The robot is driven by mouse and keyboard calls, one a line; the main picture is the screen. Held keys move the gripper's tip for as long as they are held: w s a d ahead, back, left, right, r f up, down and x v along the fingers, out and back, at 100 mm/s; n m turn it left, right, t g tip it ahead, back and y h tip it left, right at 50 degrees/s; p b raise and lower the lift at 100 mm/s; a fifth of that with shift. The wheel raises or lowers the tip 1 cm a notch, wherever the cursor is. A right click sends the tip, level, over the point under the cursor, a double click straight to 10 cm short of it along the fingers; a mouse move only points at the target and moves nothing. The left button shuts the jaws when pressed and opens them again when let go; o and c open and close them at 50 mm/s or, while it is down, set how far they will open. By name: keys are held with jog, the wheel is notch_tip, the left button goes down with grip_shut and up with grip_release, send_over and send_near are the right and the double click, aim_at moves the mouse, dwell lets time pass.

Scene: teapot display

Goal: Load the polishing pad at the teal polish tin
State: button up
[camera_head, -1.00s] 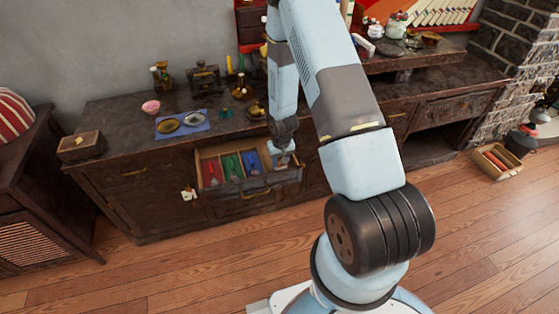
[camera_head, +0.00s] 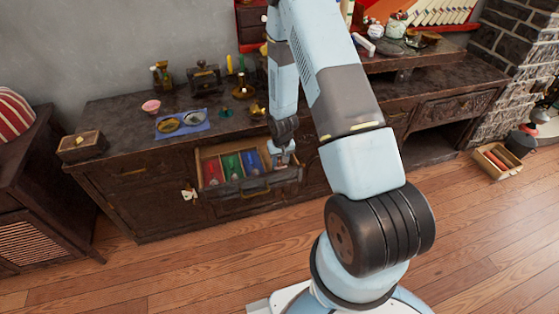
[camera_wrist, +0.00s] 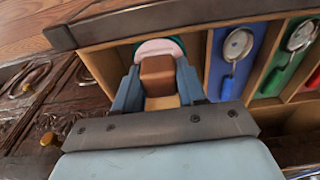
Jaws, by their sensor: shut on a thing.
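My gripper (camera_wrist: 157,85) is shut on a brown block (camera_wrist: 157,76), which looks like the polishing pad's handle. Just beyond the block, a round thing with a pink and teal edge (camera_wrist: 160,46) shows in the wrist view. The block covers most of it, so I cannot tell whether it is the pad's face or the teal polish tin, nor whether they touch. In the head view, my gripper (camera_head: 281,157) is at the right end of the open drawer (camera_head: 248,190), low over its last compartment.
The drawer's other compartments hold metal spoon-like tools on blue (camera_wrist: 236,50), green (camera_wrist: 298,40) and red linings. On the counter are a blue mat (camera_head: 182,131) with two dishes, a pink bowl (camera_head: 151,106) and brass pieces (camera_head: 243,90). A wooden box (camera_head: 82,147) stands at left.

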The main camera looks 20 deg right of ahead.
jog(key=shift+r, duration=3.45)
